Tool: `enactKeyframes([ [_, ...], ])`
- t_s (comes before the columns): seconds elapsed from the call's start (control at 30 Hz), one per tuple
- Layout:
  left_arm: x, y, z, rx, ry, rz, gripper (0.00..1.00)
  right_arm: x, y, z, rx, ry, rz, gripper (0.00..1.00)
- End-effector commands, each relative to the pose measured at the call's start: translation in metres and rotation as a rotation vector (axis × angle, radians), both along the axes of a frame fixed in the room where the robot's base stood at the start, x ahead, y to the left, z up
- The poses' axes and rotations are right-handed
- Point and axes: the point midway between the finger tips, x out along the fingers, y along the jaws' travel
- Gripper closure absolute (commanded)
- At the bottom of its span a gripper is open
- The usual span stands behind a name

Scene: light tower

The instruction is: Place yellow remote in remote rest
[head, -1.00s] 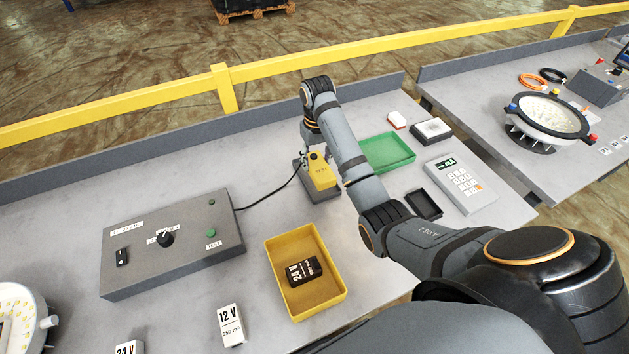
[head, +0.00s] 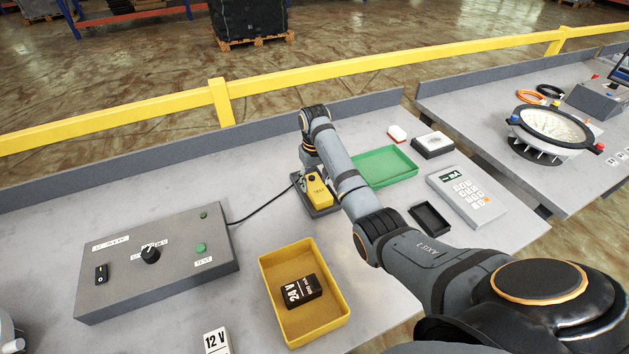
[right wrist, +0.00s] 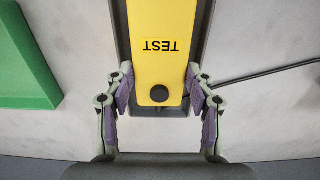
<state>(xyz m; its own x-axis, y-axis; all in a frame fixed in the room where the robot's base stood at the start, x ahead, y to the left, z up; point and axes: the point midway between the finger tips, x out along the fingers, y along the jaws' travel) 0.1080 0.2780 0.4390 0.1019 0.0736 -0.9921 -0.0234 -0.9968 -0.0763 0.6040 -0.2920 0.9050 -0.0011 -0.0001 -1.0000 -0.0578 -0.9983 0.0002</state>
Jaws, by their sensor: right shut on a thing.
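The yellow remote (head: 319,191), with a TEST label and a dark round knob, is at the dark grey remote rest (head: 325,211) near the middle of the bench. In the right wrist view the yellow remote (right wrist: 160,20) lies lengthwise between the side walls of the rest (right wrist: 207,25). Whether it is fully seated cannot be told. My right gripper (right wrist: 159,88) is shut on the remote near its knob end, one finger on each side. In the head view my arm partly hides this gripper. My left gripper is not in view.
A grey control box (head: 158,262) stands left, a black cable running from it to the rest. A yellow tray (head: 334,322) with a 24V battery is in front. A green tray (head: 386,168), black tray (head: 430,217) and meter (head: 467,195) are to the right.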

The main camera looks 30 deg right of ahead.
Motion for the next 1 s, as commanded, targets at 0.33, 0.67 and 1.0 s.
enactKeyframes([
  [0.33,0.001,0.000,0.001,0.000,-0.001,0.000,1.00,0.000,0.000,-0.002,0.000,0.000,0.000,0.23],
  [0.67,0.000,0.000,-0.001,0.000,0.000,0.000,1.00,0.000,0.000,0.000,0.000,-0.001,0.000,0.23],
  [1.0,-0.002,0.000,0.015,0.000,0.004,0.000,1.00,0.000,0.000,0.082,0.001,0.000,0.000,0.23],
])
